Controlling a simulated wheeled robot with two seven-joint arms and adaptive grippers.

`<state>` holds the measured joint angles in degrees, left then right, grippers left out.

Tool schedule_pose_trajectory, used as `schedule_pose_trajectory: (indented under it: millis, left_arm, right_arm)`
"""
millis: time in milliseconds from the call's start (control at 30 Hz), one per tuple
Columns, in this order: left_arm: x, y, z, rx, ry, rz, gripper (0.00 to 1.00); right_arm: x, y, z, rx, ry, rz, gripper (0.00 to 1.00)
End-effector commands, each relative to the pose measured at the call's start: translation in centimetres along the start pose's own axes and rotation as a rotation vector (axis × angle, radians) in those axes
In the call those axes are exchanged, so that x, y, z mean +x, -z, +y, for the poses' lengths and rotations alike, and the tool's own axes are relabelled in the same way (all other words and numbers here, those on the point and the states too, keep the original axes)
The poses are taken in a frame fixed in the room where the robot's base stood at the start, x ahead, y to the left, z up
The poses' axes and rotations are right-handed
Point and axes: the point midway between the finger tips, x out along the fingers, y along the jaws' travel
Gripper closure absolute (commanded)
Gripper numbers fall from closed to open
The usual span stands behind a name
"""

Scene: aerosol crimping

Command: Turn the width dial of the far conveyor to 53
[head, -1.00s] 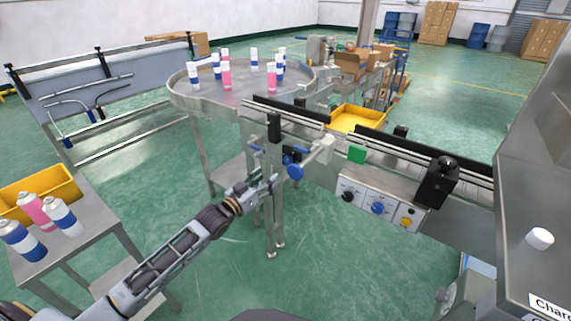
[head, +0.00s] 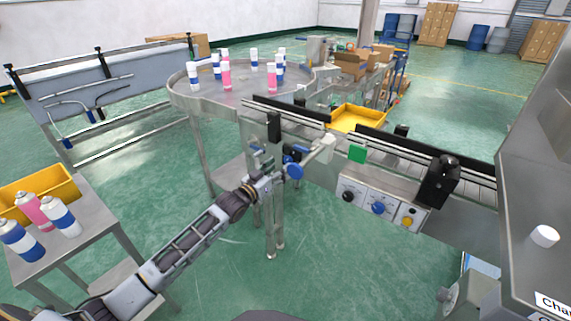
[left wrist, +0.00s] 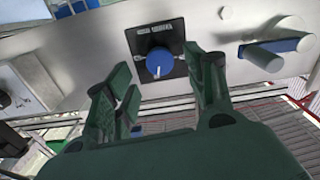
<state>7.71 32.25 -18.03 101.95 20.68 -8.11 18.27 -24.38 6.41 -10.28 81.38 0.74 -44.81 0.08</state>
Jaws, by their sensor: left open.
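The width dial (left wrist: 159,62) is a round blue knob with a white pointer on a black plate, seen at the top middle of the left wrist view. The pointer points down in that picture; the scale is too small to read. In the head view the dial's dark plate (head: 288,158) is on the conveyor's near end, partly hidden. My left gripper (left wrist: 163,75) is open and empty, its fingers on either side of the dial in the picture; contact cannot be told. In the head view my left gripper (head: 275,175) is just below the plate. My right gripper is out of view.
The conveyor (head: 330,125) has a control box (head: 378,205) with knobs. A round table (head: 190,100) holds several cans. A side table with cans and a yellow bin (head: 40,190) stands at left.

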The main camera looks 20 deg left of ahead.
Motion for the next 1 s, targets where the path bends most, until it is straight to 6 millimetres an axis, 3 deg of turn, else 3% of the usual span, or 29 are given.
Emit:
schedule_pose_trajectory:
  millis: [600, 1000]
  left_arm:
    - [4.2, 0.0, 0.0, 0.0, 0.0, 0.001, 0.46]
    - [4.8, 0.0, 0.0, 0.0, 0.0, -0.001, 0.46]
  right_arm:
    - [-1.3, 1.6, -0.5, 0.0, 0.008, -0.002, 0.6]
    - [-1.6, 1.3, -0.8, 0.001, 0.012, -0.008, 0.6]
